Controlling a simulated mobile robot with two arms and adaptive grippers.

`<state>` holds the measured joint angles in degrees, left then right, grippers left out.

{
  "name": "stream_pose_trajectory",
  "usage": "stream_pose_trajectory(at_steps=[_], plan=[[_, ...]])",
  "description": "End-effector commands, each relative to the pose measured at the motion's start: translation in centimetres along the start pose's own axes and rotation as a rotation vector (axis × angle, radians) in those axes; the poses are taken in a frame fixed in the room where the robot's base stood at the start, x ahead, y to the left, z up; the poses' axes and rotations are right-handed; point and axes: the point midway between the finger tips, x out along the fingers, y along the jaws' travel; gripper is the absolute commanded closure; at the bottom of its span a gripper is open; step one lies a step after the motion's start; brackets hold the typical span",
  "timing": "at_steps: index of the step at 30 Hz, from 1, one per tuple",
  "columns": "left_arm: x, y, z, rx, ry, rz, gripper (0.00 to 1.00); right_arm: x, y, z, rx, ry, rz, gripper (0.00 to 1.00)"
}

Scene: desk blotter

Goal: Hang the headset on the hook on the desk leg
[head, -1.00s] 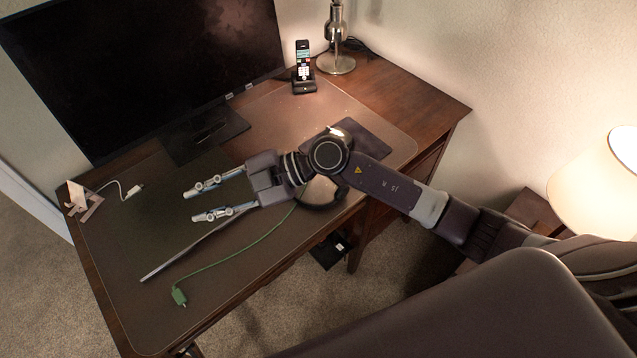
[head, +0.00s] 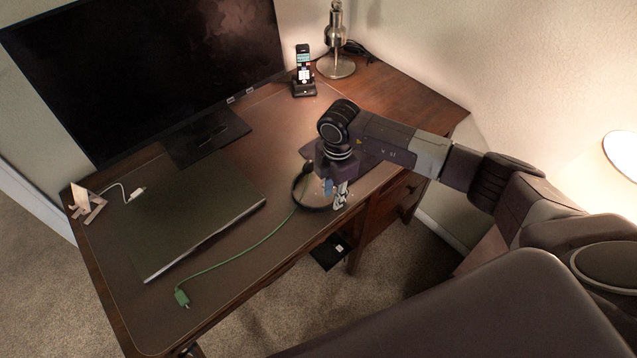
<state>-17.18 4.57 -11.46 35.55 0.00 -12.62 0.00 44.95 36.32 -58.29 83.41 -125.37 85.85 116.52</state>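The headset (head: 299,190) lies near the front edge of the desk, right of the laptop. It shows as a dark curved band, and a green cable runs from beside it across the blotter. My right gripper (head: 334,196) points down at the headset's right side. Its two fingers are apart, one bluish and one silver, and overlap the headset in the picture. I cannot tell whether part of the headset lies between them. The hook on the desk leg is not clearly visible. My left gripper is not in view.
A closed laptop (head: 195,215) lies on the blotter (head: 115,285), with the green cable's plug (head: 181,297) in front. A monitor (head: 150,75), a phone on a dock (head: 304,75) and a lamp base (head: 336,67) stand behind. A dark mat (head: 366,158) lies under my arm.

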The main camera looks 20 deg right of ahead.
Motion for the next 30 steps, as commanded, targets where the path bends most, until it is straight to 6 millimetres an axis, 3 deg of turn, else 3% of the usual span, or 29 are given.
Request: stream_pose_trajectory(at_steps=[6,13,20,30], plan=[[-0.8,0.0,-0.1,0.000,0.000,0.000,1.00,2.4,0.0,0.0,0.000,0.001,-0.001,0.75],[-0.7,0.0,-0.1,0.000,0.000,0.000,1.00,2.6,0.0,0.0,-0.002,0.001,0.001,0.75],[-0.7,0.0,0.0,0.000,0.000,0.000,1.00,2.6,0.0,0.0,-0.001,0.001,0.000,0.99],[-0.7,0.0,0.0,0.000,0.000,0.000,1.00,2.6,0.0,0.0,-0.001,0.001,0.002,1.00]])
